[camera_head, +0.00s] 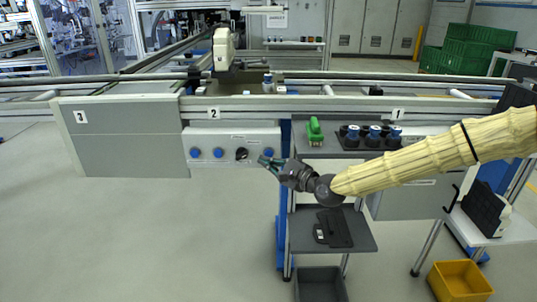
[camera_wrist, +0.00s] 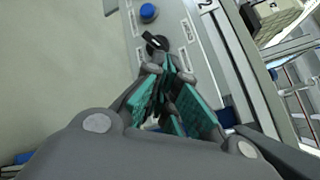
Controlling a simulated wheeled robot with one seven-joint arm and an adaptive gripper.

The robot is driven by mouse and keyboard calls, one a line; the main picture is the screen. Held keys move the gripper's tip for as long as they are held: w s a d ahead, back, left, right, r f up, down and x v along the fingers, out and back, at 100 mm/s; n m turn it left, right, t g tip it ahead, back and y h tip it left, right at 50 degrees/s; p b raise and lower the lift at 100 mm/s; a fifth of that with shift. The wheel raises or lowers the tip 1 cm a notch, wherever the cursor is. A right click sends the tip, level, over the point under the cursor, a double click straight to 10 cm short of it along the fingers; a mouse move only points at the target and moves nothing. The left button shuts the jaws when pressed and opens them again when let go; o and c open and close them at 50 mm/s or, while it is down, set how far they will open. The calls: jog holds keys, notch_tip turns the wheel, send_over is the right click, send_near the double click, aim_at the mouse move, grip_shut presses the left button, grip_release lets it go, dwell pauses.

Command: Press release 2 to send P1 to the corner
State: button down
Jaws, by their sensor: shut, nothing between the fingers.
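The station 2 control panel (camera_head: 230,138) hangs below the conveyor rail under the number 2 sign (camera_head: 213,112). It has two blue buttons at left (camera_head: 194,153) (camera_head: 218,153), a black rotary knob (camera_head: 242,154) and a blue button at right (camera_head: 268,152). Button lettering is too small to read. My gripper (camera_head: 267,162) is shut and empty, its teal fingertips just below the right button. In the wrist view, my gripper (camera_wrist: 168,90) points at the panel below the knob (camera_wrist: 156,43), and the fingers hide the right button. Contact cannot be told. I cannot identify P1.
A beige unit (camera_head: 223,48) stands over the conveyor. A green object (camera_head: 315,131) and blue-topped parts in a black holder (camera_head: 352,140) sit on the shelf beside my arm. A blue post (camera_head: 283,235) stands below. The floor at left is clear.

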jog(key=s, duration=0.3)
dwell(0.5)
jog(key=s+f+n+g+h, duration=0.25)
jog(key=s+f, duration=0.55)
jog(key=f, duration=0.5)
jog(key=s+f+n+g+h, duration=0.25)
jog(key=s+f, duration=0.45)
jog(key=f, duration=0.6)
jog(key=s+d+f+n+g+h, duration=0.1)
jog(key=s+d+f+n+g, duration=0.15)
jog(key=s+d+f, duration=0.4)
jog(key=s+d+f+n+g+h, duration=0.1)
jog(key=s+d+f+n+h, duration=0.15)
jog(key=s+f, duration=0.7)
jog(key=s+d+f+n+g+h, duration=0.1)
jog(key=s+d+n+g+h, duration=0.15)
jog(key=s+d, duration=0.55)
jog(key=s+d+n+g+h, duration=0.1)
jog(key=s+d+n, duration=0.4)
jog(key=s, duration=0.6)
notch_tip(320, 180, up, 22)
jog(key=p, duration=2.3)
jog(key=shift+w+d+m, duration=0.3)
jog(key=shift+w+m, duration=0.1)
jog(key=shift+m, duration=0.05)
